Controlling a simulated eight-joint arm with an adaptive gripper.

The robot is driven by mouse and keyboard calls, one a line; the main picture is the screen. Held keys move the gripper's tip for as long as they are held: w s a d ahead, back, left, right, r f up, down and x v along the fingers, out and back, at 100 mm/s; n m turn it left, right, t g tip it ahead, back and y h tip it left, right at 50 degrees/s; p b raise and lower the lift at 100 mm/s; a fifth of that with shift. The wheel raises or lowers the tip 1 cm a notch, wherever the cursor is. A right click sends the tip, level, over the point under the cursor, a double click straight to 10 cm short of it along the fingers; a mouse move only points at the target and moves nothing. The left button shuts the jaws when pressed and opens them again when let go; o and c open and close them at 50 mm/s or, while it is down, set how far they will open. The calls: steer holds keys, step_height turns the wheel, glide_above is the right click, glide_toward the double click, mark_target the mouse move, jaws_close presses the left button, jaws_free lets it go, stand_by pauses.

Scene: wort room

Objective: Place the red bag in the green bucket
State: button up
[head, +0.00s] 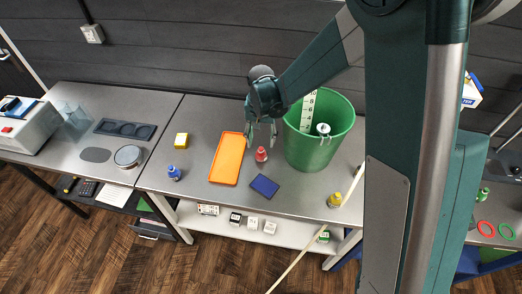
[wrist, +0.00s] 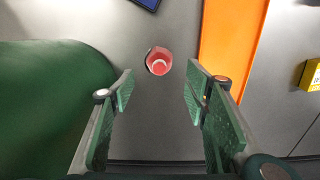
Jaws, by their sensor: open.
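The red bag (head: 261,155) stands on the grey table between the orange tray and the green bucket. In the wrist view the red bag (wrist: 159,61) shows from above as a small round red shape, ahead of my fingertips and between their lines. The green bucket (head: 310,150) stands to its right in the head view; the bucket's wall (wrist: 50,100) fills the left of the wrist view. A white scale strip and a small white-and-red item show inside the bucket. My gripper (head: 261,132) is open and empty above the table near the red bag; its fingers (wrist: 158,90) are spread apart.
An orange tray (head: 227,158) lies left of the red bag and a dark blue pad (head: 265,186) in front. A yellow-topped item (head: 335,200) stands near the front edge.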

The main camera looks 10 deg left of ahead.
mark_target(261, 153)
steer(key=shift+f+p, duration=0.3)
steer(key=shift+f, duration=0.05)
steer(key=shift+f, duration=0.2)
steer(key=shift+f, duration=1.15)
steer(key=shift+s+f, duration=0.1)
steer(key=shift+f, duration=0.05)
steer(key=shift+s+f+p, duration=0.15)
steer(key=shift+f+p, duration=0.55)
steer(key=shift+f, duration=1.75)
steer(key=shift+c, duration=0.6)
steer(key=c, duration=0.9)
